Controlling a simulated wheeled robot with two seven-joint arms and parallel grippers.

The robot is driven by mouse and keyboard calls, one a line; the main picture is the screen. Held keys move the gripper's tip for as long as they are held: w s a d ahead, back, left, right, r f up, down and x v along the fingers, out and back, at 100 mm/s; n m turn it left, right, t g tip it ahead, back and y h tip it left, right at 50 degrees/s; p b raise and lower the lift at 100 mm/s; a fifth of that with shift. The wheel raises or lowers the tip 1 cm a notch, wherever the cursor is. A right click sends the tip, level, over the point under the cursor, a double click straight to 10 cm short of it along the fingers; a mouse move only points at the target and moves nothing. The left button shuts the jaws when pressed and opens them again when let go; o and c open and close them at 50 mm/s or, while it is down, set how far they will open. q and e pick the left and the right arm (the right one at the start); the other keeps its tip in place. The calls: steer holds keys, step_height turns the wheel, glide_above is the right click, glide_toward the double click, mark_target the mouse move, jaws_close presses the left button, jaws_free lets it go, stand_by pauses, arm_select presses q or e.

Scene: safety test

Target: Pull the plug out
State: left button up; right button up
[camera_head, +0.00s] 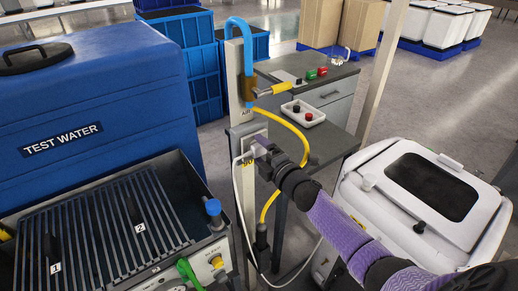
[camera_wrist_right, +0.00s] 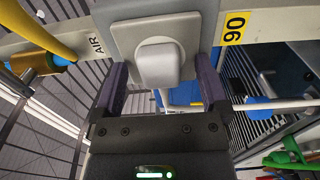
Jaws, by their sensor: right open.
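The white plug (camera_wrist_right: 158,62) sits in a grey wall-type socket plate (camera_wrist_right: 128,34) on a pale post. In the wrist view it lies between the two purple finger pads of my right gripper (camera_wrist_right: 162,72), which is open, with a gap on each side of the plug. In the head view my right gripper (camera_head: 262,152) reaches in from the right to the socket on the post and mostly hides the plug. A white cord (camera_head: 239,205) hangs from there in a loop. My left gripper is not in view.
A yellow air hose (camera_head: 292,128) with a brass fitting runs close to the socket. A blue TEST WATER tank (camera_head: 110,95) and a slatted tray (camera_head: 85,235) stand at left. A grey cabinet (camera_head: 338,92) is behind, and a white lidded case (camera_head: 470,215) is at right.

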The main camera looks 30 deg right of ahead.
mark_target(261, 152)
steer(key=shift+c, duration=0.3)
jaws_close()
stand_by(0.3)
steer(key=shift+s, duration=0.15)
steer(key=shift+s+p, duration=0.3)
steer(key=shift+s, duration=0.2)
steer(key=shift+s+d+p, duration=0.1)
steer(key=shift+s+p, duration=0.35)
steer(key=shift+s, duration=1)
steer(key=shift+s+d+p, duration=0.15)
steer(key=shift+s+p, duration=0.35)
steer(key=shift+s, duration=0.45)
